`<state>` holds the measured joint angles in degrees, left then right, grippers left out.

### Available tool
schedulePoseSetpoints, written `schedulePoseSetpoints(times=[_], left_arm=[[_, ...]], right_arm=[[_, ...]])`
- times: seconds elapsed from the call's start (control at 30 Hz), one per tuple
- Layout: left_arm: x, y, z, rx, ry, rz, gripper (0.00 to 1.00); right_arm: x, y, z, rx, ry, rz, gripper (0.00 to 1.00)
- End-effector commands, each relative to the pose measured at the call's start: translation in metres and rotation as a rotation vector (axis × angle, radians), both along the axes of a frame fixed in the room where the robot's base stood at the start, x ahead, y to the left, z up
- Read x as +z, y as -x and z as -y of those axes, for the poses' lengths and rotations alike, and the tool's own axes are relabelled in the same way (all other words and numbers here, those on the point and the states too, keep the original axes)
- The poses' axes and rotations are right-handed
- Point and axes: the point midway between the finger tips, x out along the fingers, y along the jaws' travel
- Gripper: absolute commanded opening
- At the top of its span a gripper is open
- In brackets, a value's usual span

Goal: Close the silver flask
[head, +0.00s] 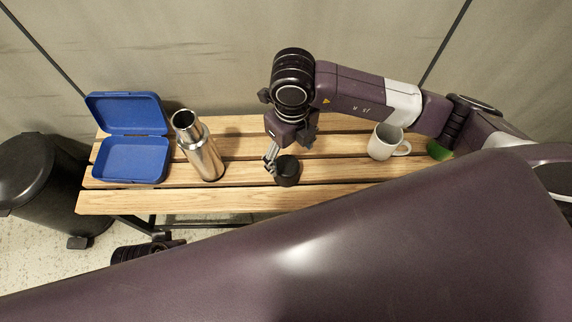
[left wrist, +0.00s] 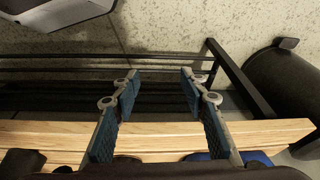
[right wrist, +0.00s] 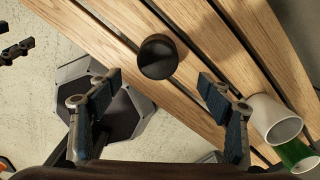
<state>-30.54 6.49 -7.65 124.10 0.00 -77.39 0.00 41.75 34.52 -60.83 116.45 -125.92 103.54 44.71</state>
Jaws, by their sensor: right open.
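The silver flask (head: 203,155) stands on the wooden bench with its mouth open and no lid on it. A round black cap (head: 287,171) sits on the bench to the right of the flask, apart from it. My right gripper (head: 273,164) is open beside the cap; in the right wrist view the cap (right wrist: 158,57) shows just beyond and between the spread fingertips (right wrist: 158,80), not gripped. My left gripper (left wrist: 160,77) is open and empty, its fingers pointing past the bench edge toward the floor. The flask is not clear in either wrist view.
An open blue lunch box (head: 130,160) lies left of the flask. A white mug (head: 383,142) and a green object (head: 439,151) are on the bench's right. A black bin (head: 38,175) stands left of the slatted bench (head: 240,200). A wall is behind.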

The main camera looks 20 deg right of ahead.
Motion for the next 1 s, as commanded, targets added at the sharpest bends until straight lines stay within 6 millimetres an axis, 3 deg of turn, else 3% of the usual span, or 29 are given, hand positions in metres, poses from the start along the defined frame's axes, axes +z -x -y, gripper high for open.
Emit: schedulePoseSetpoints(times=[0.27, 0.6, 1.0], left_arm=[[0.017, 0.001, -0.001, 0.001, 0.000, 0.011, 0.40], [0.019, 0.002, -0.001, 0.002, 0.000, 0.010, 0.40], [0.059, 0.010, -0.003, 0.005, 0.001, 0.032, 0.40]], right_arm=[[-0.026, 0.000, 0.000, -0.001, 0.001, -0.002, 0.72], [-0.029, 0.000, -0.001, 0.000, -0.001, -0.001, 0.72], [-0.076, -0.002, -0.006, 0.000, -0.001, -0.001, 0.72]])
